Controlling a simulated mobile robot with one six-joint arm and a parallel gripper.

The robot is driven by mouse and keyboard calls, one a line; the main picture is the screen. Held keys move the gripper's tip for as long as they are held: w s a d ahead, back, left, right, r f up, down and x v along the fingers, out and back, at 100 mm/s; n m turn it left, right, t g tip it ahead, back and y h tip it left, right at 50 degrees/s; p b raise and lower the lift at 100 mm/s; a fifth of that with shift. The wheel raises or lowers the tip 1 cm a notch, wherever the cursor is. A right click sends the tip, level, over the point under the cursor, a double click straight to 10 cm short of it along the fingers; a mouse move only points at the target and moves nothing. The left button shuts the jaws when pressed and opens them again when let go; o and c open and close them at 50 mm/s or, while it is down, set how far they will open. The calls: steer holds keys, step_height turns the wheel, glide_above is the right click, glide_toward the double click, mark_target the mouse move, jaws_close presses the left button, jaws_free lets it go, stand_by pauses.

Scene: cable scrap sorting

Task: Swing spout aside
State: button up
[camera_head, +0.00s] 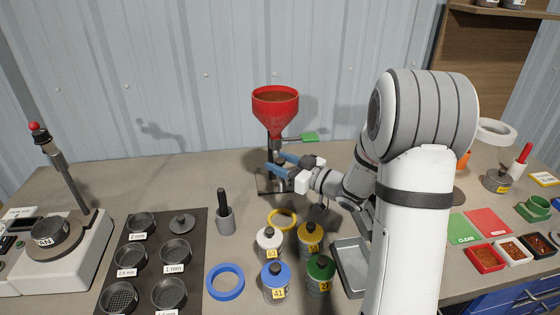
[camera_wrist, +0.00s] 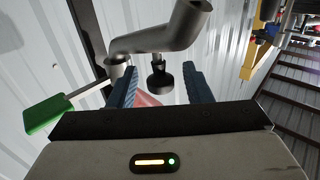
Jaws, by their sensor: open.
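A red funnel hopper (camera_head: 275,106) filled with brown grains stands at the back of the bench on a dark stand. A green-ended lever (camera_head: 308,137) sticks out to the right below it; its green paddle (camera_wrist: 45,116) shows at left in the wrist view. A grey bent spout (camera_wrist: 160,40) spans the top of the wrist view, with a short black knob (camera_wrist: 160,78) on it. My gripper (camera_head: 279,162) is open below the funnel neck. In the wrist view the knob appears between its blue fingers, with visible space on both sides; contact is not seen.
Labelled bottles (camera_head: 272,243) and yellow and blue rings stand in front of my gripper. A dark mat (camera_head: 148,290) with several sieve pans lies at left. A metal tray (camera_head: 350,270) lies beside my arm. Small coloured bins (camera_head: 486,258) are at right.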

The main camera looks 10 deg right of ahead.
steer(key=shift+w+a, duration=0.25)
jaws_close()
stand_by(0.3)
